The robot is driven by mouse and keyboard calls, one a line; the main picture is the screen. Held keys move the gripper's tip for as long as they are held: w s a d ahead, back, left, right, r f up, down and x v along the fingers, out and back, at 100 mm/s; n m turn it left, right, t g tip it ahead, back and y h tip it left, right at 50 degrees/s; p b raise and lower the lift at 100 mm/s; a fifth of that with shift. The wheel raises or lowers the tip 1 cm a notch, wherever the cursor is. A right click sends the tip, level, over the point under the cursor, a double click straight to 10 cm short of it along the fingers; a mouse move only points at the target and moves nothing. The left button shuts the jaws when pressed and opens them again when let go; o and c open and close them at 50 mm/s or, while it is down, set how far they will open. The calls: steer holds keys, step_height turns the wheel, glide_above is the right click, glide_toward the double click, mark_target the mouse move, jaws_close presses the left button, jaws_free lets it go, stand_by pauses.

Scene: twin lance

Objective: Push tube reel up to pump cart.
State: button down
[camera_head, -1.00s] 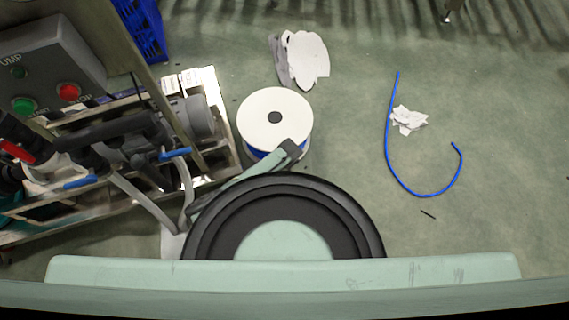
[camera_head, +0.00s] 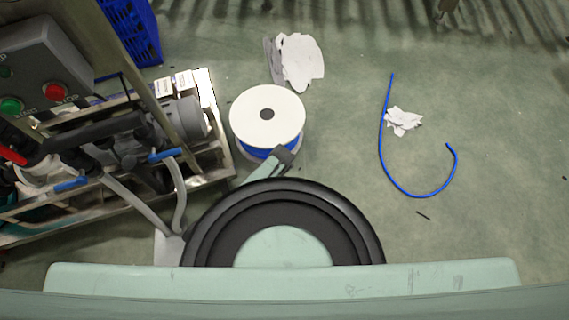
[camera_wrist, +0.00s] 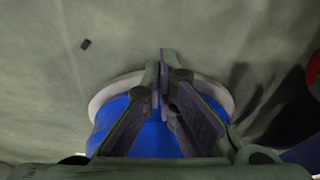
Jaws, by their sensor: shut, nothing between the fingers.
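The tube reel (camera_head: 267,112) stands on the floor with a white round top flange, a dark centre hole and blue tubing wound below. The pump cart (camera_head: 226,163) is to its left, a metal frame with a pump, grey hoses and a control box. A narrow strip of floor seems to lie between reel and cart. My gripper (camera_head: 283,156) is shut and empty at the reel's near right side. In the wrist view the fingers (camera_wrist: 162,85) lie in front of the reel's blue winding (camera_wrist: 155,140) and pale flange. I cannot tell whether they touch it.
White rags (camera_head: 300,62) lie behind the reel. A loose blue tube (camera_head: 383,150) and a crumpled white scrap (camera_head: 404,121) lie on the floor to the right. A blue crate (camera_head: 133,30) stands at the back left. Floor right of the reel is largely clear.

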steer(key=p+v, duration=0.9)
steer(key=v, duration=0.1)
steer(key=shift+s+d, duration=0.1)
steer(key=shift+d, duration=0.05)
